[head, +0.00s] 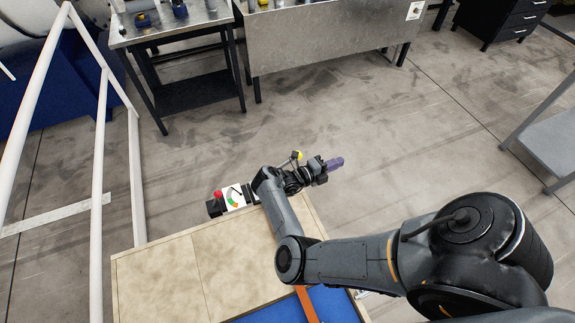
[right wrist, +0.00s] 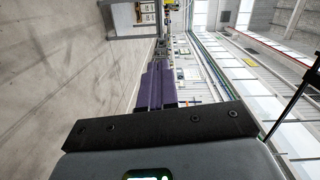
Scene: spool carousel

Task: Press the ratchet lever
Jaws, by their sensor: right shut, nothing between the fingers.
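A small device (head: 231,196) with a red button and a coloured dial sits at the far edge of the wooden bench. A thin rod with a yellow knob (head: 298,155) stands up beside my right wrist and looks like the ratchet lever; its base is hidden behind my arm. My right gripper (head: 335,163) has purple fingers, is shut and empty, and points right, past the bench's far edge. Its fingertips are to the right of the knob, apart from it. The right wrist view shows the shut fingers (right wrist: 156,86) but no lever. My left gripper is not in view.
The wooden bench top (head: 160,280) is bare at left, with a blue surface (head: 290,306) and an orange strip (head: 306,303) at its front. A white frame (head: 100,150) stands at left. Metal tables (head: 330,40) stand at the back. Open floor lies between.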

